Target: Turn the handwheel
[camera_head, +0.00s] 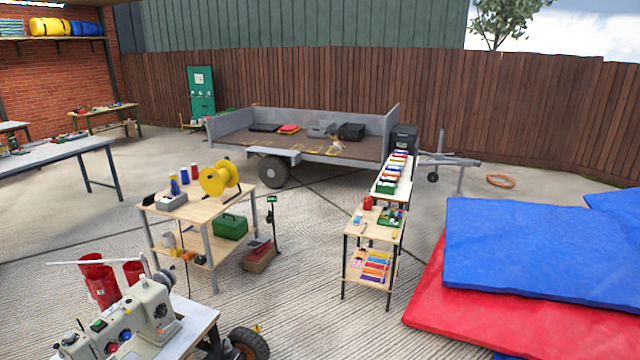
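A beige sewing machine (135,315) stands on a white-topped table (193,325) at the bottom left. It has several coloured knobs or buttons on its front. A grey round part (166,279) at its upper right end looks like the handwheel, but it is small and partly hidden, so I cannot be sure. Neither of my grippers is in view, and nothing is seen touching the machine.
Red cones (101,287) stand behind the machine. A wooden workbench (200,205) holds a yellow reel (220,177). A narrow shelf stand (372,232), a flatbed trailer (300,142) and blue and red mats (540,250) stand beyond. Concrete floor lies free at centre front.

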